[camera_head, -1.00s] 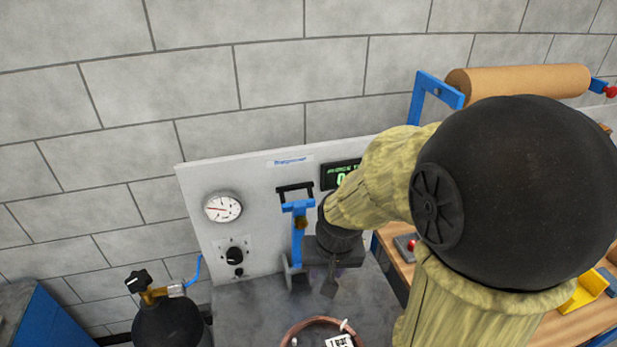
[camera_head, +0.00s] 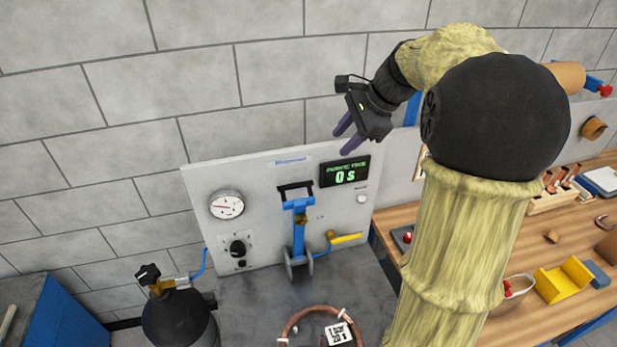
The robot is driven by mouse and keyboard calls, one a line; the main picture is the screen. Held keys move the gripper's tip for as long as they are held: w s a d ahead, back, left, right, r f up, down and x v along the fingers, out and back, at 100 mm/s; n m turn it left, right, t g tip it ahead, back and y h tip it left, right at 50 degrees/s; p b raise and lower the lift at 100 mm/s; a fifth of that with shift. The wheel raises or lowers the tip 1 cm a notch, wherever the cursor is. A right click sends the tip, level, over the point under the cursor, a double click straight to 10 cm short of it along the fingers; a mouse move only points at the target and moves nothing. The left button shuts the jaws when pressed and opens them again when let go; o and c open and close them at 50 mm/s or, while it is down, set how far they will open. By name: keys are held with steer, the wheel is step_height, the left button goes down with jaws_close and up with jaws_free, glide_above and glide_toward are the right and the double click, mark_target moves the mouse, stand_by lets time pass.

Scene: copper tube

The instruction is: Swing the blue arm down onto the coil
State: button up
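The blue arm (camera_head: 299,228) stands upright in front of the white panel, with a black handle at its top and its foot on the grey bench top. The copper coil (camera_head: 288,327) lies at the bottom edge of the view, partly cut off, with a white printed tag (camera_head: 338,334) inside its ring. The blue arm is clear of the coil, behind it. My gripper (camera_head: 343,141) is raised above the panel's top edge, up and to the right of the blue arm. Its two purple fingers are apart, with nothing seen between them.
The panel (camera_head: 265,195) carries a gauge (camera_head: 226,205), a black knob (camera_head: 237,248) and a display (camera_head: 345,171) reading 0 s. A yellow lever (camera_head: 345,239) sits right of the blue arm. A black cylinder (camera_head: 178,320) stands left. A wooden bench (camera_head: 535,245) with tools is right.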

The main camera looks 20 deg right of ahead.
mark_target(304, 183)
steer(key=p+x, duration=0.4)
steer(key=x, duration=1.3)
steer(key=shift+w+a+f+p, duration=0.1)
steer(key=shift+f+p, duration=0.1)
steer(key=shift+p, duration=0.2)
steer(key=shift+c, duration=0.3)
jaws_close()
